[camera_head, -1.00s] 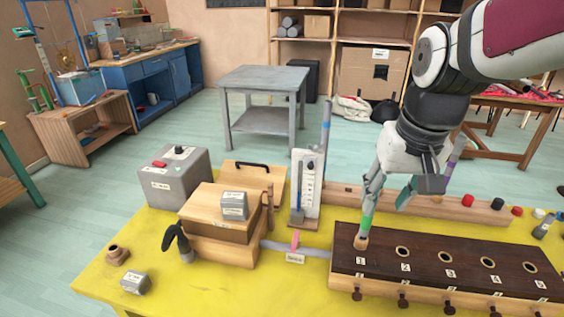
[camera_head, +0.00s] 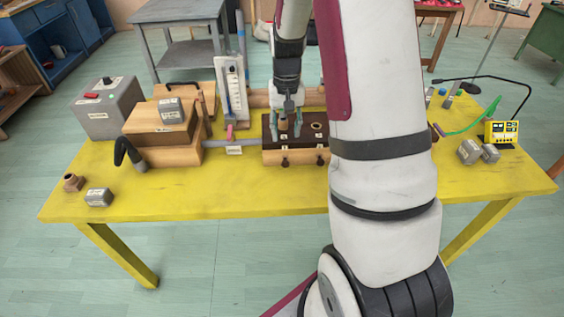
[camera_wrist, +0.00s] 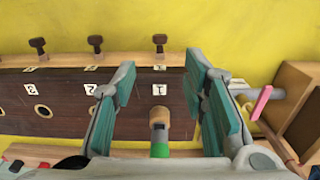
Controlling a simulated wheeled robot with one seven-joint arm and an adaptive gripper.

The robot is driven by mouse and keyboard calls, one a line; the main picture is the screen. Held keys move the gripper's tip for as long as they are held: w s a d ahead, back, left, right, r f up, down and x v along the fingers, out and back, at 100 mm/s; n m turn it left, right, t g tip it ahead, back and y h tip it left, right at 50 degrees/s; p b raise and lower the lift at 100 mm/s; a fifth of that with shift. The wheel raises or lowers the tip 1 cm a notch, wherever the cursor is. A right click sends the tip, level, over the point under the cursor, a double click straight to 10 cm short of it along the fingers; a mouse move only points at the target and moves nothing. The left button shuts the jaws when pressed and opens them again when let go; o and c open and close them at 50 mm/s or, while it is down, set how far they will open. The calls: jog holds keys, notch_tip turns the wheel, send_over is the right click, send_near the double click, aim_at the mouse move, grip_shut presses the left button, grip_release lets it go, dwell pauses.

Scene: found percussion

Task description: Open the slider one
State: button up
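The dark wooden box (camera_head: 268,142) has a row of numbered round holes on top and small dark knobs along its front. The front knob of slider one (camera_head: 285,162) is lined up with the label 1; it also shows in the wrist view (camera_wrist: 160,42). A wooden-tipped stick with a green band (camera_wrist: 158,125) stands at the label 1 end, covering that hole. My gripper (camera_head: 286,130) is low over this end. In the wrist view its fingers (camera_wrist: 163,100) are wide apart on both sides of the stick, with gaps, holding nothing.
A gauge stand (camera_head: 232,88) rises behind. My arm hides the box's right part.

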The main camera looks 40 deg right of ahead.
aim_at(286, 162)
notch_tip(286, 162, down, 12)
jog(key=shift+f, duration=0.25)
dwell(0.3)
jog(key=shift+s, duration=0.1)
grip_shut()
